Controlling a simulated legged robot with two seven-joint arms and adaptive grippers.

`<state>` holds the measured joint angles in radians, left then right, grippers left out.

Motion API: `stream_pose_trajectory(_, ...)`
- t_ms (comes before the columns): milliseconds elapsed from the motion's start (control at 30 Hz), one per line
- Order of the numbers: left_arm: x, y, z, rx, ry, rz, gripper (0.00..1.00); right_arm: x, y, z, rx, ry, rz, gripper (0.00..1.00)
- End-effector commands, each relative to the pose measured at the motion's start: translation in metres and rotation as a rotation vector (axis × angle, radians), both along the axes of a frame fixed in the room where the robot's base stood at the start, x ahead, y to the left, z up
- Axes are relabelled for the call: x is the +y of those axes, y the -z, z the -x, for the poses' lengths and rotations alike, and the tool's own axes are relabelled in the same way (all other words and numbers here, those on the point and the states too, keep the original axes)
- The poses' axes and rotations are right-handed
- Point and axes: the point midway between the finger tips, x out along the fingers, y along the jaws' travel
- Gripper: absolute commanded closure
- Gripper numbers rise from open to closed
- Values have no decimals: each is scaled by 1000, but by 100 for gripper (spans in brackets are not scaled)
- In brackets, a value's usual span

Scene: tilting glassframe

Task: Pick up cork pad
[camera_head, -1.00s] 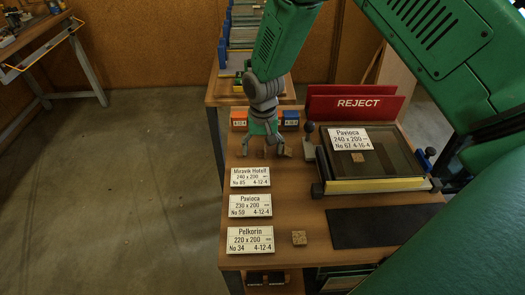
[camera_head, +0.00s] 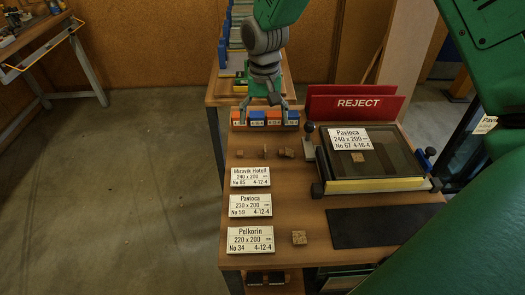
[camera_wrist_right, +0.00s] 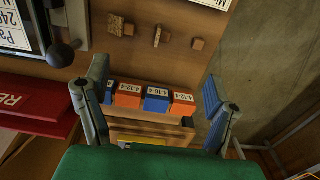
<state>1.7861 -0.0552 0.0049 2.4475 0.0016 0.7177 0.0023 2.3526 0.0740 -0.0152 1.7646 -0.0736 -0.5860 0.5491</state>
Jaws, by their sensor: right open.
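Small brown cork pads lie on the wooden bench: one (camera_head: 299,237) sits alone beside the Pelkorin card, and one (camera_head: 357,157) lies on the framed glass. Several small cork pieces lie in a row above the Miravik Hotell card; the middle one (camera_head: 266,153) also shows in the right wrist view (camera_wrist_right: 157,36), with others either side. My right gripper (camera_head: 263,117) is open and empty over the orange and blue blocks behind that row. In the right wrist view its spread fingers (camera_wrist_right: 150,97) frame the blocks, with the cork pieces beyond. My left gripper is not in view.
Orange and blue labelled blocks (camera_head: 257,117) stand at the bench's back edge. A red REJECT rack (camera_head: 330,103) is behind the glass frame (camera_head: 385,185). White cards line the left edge, and a dark mat (camera_head: 375,228) lies at the front right.

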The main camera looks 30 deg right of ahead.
Motion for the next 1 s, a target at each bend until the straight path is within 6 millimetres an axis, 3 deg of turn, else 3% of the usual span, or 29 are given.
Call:
stream_pose_trajectory(33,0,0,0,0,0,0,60,0,-4,0,-1,-3,1,41)
stream_pose_trajectory(67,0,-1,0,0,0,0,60,0,-5,0,1,-9,1,50)
stream_pose_trajectory(233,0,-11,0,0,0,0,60,0,-10,2,8,-171,-2,50)
stream_pose_trajectory(700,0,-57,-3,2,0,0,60,-2,-22,2,7,-1188,-11,50)
stream_pose_trajectory(833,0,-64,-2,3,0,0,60,-2,-23,1,3,-1402,-8,50)
stream_pose_trajectory(1000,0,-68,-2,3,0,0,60,-3,-23,-1,0,-1548,-3,50)
